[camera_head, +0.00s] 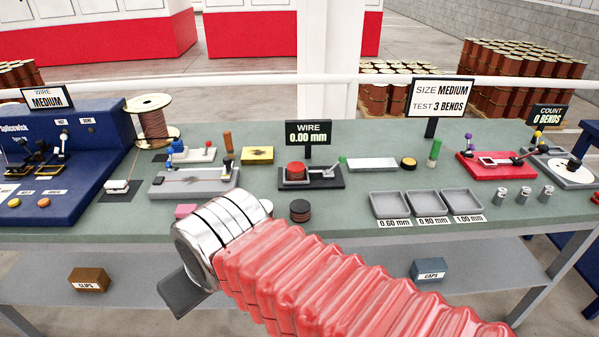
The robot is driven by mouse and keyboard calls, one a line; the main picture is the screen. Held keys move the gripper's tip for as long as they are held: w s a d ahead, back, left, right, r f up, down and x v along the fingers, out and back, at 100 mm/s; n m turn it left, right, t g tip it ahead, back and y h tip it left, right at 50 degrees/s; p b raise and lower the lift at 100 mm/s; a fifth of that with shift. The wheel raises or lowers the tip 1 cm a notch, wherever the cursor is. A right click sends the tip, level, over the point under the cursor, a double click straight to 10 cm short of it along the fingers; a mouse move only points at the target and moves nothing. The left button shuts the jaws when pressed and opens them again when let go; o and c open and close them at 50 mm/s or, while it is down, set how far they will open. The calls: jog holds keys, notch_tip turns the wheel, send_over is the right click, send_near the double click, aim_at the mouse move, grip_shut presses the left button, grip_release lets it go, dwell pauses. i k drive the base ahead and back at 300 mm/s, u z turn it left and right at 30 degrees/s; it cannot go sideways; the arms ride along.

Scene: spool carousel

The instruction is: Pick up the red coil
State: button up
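I cannot say for sure which thing is the red coil. A red round piece (296,168) sits on a small black device (311,178) under the "WIRE 0.00 mm" sign. A dark, reddish-banded short cylinder (300,210) stands on the bench in front of it. A copper-coloured wire spool (152,124) stands at the left. My arm, in a red ribbed sleeve, reaches in from the lower right. Only a dark part of my gripper (185,292) shows below the silver wrist, in front of the bench. Its fingertips are not clear. I see nothing held.
The green bench (350,222) carries several devices, three grey trays (436,203) and small metal cylinders at the right. A blue machine (60,165) stands at the left. Brown and blue boxes sit on the lower shelf (330,265). Signs stand up from the bench.

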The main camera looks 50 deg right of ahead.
aim_at(295, 170)
jog(key=u, duration=0.05)
jog(key=i, duration=1)
jog(key=z, duration=0.05)
